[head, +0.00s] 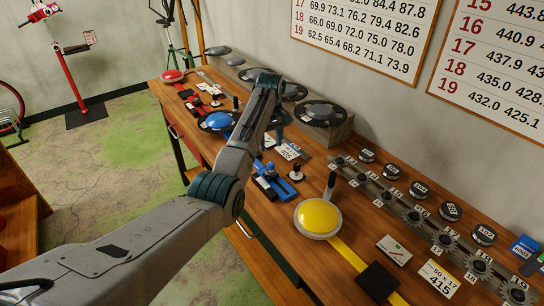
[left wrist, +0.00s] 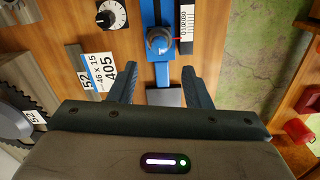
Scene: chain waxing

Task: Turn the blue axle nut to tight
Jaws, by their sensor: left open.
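A blue fixture (head: 274,187) stands on the workbench in the head view. In the left wrist view its blue bar (left wrist: 150,12) carries a rounded grey-blue knob (left wrist: 159,42), which looks like the blue axle nut, beside a white scale (left wrist: 186,28) with a red mark. My left gripper (left wrist: 160,75) is open and empty. Its two fingers straddle the line of the blue bar, with the knob ahead of the fingertips and apparently not between them. In the head view my left gripper (head: 278,130) is partly hidden by my arm. My right gripper is not in view.
A white dial with black knob (left wrist: 110,14) and a 405 card (left wrist: 99,68) lie left of the bar. The head view shows a blue dome (head: 220,121), a yellow dome (head: 319,217), a row of sprockets (head: 414,216) and chainrings (head: 321,112). Red parts (left wrist: 299,130) lie right.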

